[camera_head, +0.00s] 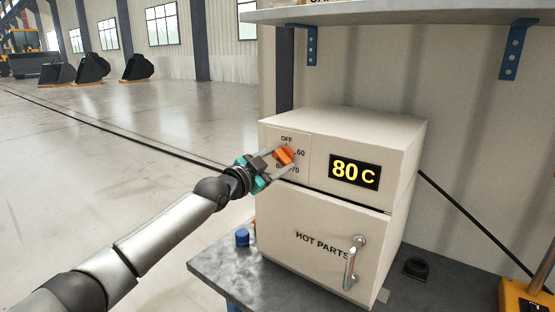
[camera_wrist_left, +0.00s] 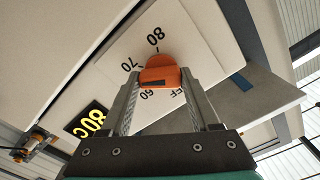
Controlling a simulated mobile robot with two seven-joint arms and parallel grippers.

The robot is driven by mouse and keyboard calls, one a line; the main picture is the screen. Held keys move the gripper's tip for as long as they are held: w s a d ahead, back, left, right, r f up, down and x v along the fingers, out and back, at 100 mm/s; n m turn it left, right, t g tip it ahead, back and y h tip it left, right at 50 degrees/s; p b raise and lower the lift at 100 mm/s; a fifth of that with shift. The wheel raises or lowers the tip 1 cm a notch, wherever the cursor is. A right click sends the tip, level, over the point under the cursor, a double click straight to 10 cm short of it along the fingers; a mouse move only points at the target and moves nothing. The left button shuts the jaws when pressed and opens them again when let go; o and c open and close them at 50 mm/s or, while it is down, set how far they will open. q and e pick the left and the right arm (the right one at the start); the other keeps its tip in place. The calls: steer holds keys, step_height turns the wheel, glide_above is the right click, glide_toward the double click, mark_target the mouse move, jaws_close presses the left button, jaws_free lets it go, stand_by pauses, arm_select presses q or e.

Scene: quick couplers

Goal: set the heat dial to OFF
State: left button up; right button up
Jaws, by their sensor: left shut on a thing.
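The heat dial (camera_head: 284,155) is an orange knob on the upper left front of a cream oven (camera_head: 345,125). OFF is printed above it, with 60, 70 and 80 around it. The yellow display (camera_head: 354,172) reads 80 C. My left gripper (camera_head: 282,157) is shut on the dial. In the left wrist view its two fingers (camera_wrist_left: 164,90) are on either side of the orange knob (camera_wrist_left: 160,68), and the labels 80, 70, 60 and part of OFF show around it. I cannot tell which label the knob points at. My right gripper is not in view.
The oven's lower door (camera_head: 310,215), marked HOT PARTS, is closed and has a metal handle (camera_head: 354,262). A blue cap (camera_head: 242,237) and a black round part (camera_head: 415,268) are on the dark bench (camera_head: 225,265). A shelf (camera_head: 400,14) hangs above. The floor at left is open.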

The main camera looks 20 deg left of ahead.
arm_select(q)
steer(key=n, duration=0.6)
steer(key=shift+n, duration=0.3)
steer(key=n+p, duration=0.1)
steer(key=n, duration=0.5)
steer(key=n+p, duration=0.2)
steer(key=n, duration=0.3)
steer(key=shift+r+n, duration=0.15)
steer(key=shift+n, duration=0.25)
steer(key=n+p, duration=0.1)
steer(key=n, duration=0.3)
steer(key=shift+p, duration=0.3)
steer(key=shift+n+p, duration=0.45)
steer(key=shift+n, duration=0.75)
steer(key=o, duration=1.4)
steer(key=shift+c, duration=0.2)
steer(key=shift+a, duration=0.1)
